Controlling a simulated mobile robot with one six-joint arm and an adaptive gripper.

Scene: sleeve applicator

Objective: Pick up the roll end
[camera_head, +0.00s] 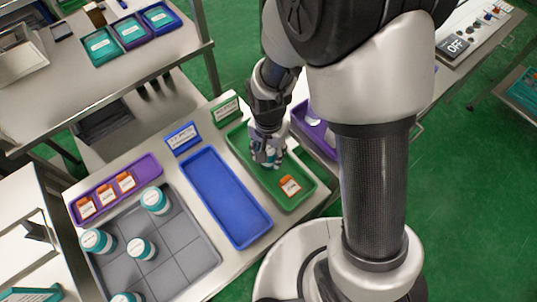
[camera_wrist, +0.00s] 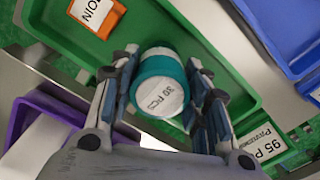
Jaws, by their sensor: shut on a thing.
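My gripper (camera_head: 268,158) is over the far part of the green tray (camera_head: 262,180) in the head view. I cannot tell whether the cylinder is off the tray floor. Several similar teal and white cylinders (camera_head: 155,200) stand on the grey gridded tray (camera_head: 185,250). No thing is clearly marked as the roll end.
An orange-and-white labelled piece (camera_head: 290,186) lies in the green tray's near part. An empty blue tray (camera_head: 225,195) is beside it. A purple tray (camera_head: 148,165) holds orange pieces; another purple tray (camera_head: 318,135) is at right. A blue sign (camera_head: 183,138) and green sign (camera_head: 227,109) stand behind.

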